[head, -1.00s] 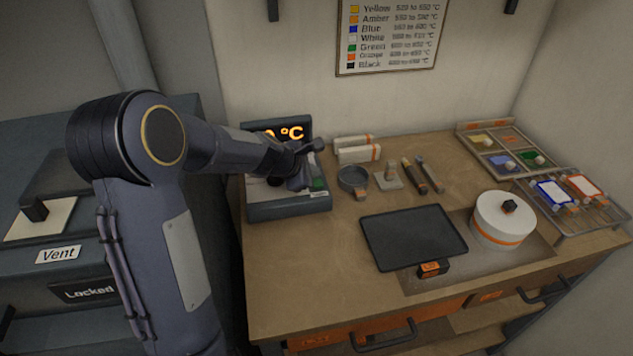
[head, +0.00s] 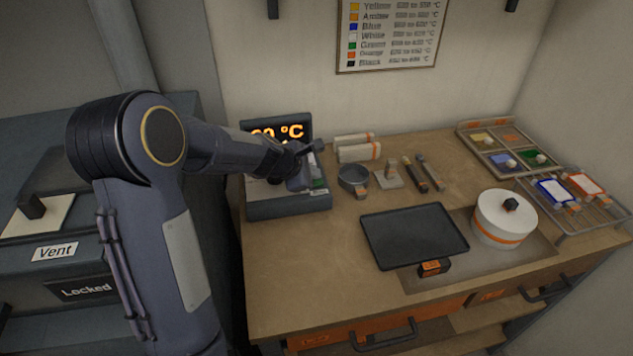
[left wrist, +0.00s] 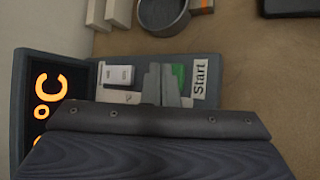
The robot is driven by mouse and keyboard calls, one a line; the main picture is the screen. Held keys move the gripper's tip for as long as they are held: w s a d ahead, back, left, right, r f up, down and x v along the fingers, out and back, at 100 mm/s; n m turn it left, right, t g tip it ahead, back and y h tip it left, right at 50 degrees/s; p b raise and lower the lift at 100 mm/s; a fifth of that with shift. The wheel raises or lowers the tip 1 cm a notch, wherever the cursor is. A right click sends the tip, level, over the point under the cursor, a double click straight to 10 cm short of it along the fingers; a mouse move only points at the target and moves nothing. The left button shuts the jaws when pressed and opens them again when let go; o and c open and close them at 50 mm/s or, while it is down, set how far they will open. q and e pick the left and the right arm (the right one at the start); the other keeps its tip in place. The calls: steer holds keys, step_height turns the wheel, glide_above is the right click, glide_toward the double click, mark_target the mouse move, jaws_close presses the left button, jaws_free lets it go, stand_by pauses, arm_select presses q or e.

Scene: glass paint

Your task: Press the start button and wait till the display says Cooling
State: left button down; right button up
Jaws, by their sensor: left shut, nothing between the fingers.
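The control box (head: 290,207) stands at the left end of the bench. Its display (head: 278,131) shows orange text ending in "0 °C", partly hidden by my left arm; the display also shows in the left wrist view (left wrist: 46,98). The green start button (left wrist: 179,74) sits beside a "Start" label (left wrist: 200,77) in the left wrist view. My left gripper (left wrist: 161,84) is shut and empty, over the box panel right beside the green button. I cannot tell whether the fingertips touch it. My right gripper is not in view.
White blocks (head: 358,152), a grey bowl (head: 352,178) and small tools (head: 428,172) lie right of the box. A black tray (head: 414,236) and a white round container (head: 503,220) stand nearer the front. A kiln labelled "Vent" and "Locked" (head: 85,290) is at left.

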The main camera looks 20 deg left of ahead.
arm_select(q)
steer(key=shift+f+b, duration=0.4)
steer(key=shift+f, duration=0.05)
stand_by(0.6)
steer(key=shift+r, duration=0.1)
steer(key=shift+r+p, duration=0.75)
steer(key=shift+p, duration=0.1)
step_height(320, 180, up, 5)
steer(key=p, duration=0.5)
steer(key=shift+r, duration=0.1)
stand_by(0.7)
